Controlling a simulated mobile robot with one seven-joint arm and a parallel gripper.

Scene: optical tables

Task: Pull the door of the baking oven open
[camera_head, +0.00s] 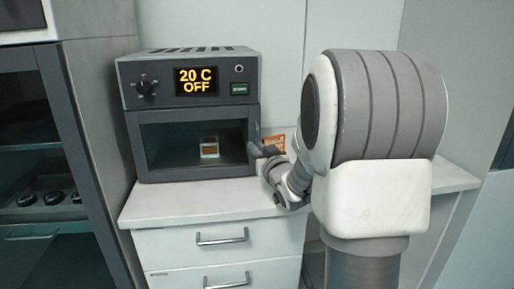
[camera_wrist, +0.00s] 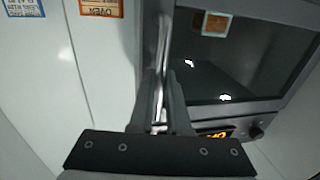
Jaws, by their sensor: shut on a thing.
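The baking oven (camera_head: 160,67) is a dark grey box on a white cabinet, with a display reading "20 C OFF". Its door (camera_head: 170,175) has a dark glass window and looks shut. It also shows in the wrist view, with the glass (camera_wrist: 230,75) on the right. My gripper (camera_head: 260,152) is at the right edge of the door. In the wrist view my gripper (camera_wrist: 160,92) has its two fingers closed around the upright metal door handle (camera_wrist: 161,50). In the head view the handle is mostly hidden by my gripper and arm.
A small box with an orange-brown face (camera_head: 209,148) shows behind the glass. Cabinet drawers (camera_head: 220,238) are below the white counter (camera_head: 190,204). A tall glass-fronted cabinet (camera_head: 35,150) stands at left. An orange label (camera_wrist: 101,7) is on the wall.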

